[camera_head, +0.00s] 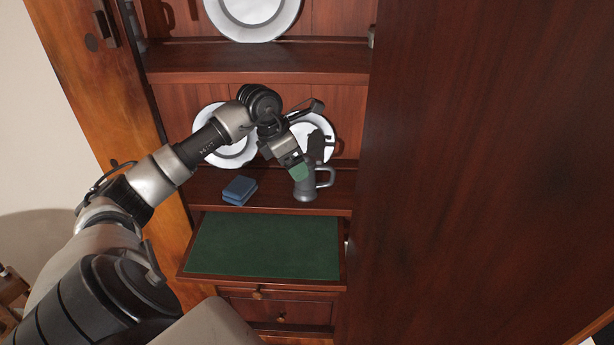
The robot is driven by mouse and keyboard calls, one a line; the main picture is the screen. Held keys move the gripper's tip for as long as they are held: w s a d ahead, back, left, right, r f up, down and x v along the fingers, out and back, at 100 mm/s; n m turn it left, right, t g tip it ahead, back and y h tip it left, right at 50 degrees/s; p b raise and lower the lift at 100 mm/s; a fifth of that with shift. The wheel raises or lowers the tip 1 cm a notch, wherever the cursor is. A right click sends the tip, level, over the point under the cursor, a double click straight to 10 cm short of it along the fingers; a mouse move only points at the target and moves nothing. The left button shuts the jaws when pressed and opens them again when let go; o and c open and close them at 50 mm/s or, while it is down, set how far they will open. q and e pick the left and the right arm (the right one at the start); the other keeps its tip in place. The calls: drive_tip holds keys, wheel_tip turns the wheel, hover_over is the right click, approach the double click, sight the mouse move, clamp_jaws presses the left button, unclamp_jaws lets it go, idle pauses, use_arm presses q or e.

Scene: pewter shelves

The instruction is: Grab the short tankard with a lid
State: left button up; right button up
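A grey tankard (306,190) with a handle on its right side stands upright on the lower shelf of the cabinet. My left arm comes in from the left, and my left gripper (305,164) is at the tankard's upper part, overlapping it in the picture. A green patch shows at the gripper's end, and a dark upright piece stands above the tankard; I cannot tell whether it is a finger or the lid. The tankard's top is mostly hidden. Whether the fingers touch or close on it cannot be made out. My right gripper is not in view.
A small blue box (239,190) lies left of the tankard. White plates (230,150) lean behind my arm, and another (252,14) stands on the shelf above. A green-topped pull-out surface (264,246) below is clear. A large wooden panel (480,170) closes off the right side.

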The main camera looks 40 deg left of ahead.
sight(304, 155)
use_arm(q)
drive_tip(key=w, duration=0.1)
drive_tip(key=w+d, duration=0.1)
drive_tip(key=w, duration=0.1)
drive_tip(key=shift+d+f, duration=0.25)
drive_tip(key=shift+f, duration=0.1)
drive_tip(key=shift+w+f, duration=0.1)
drive_tip(key=shift+f, duration=0.1)
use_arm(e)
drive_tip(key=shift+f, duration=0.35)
use_arm(q)
drive_tip(key=c, duration=1.5)
drive_tip(key=shift+c, duration=0.2)
drive_tip(key=shift+r, duration=0.1)
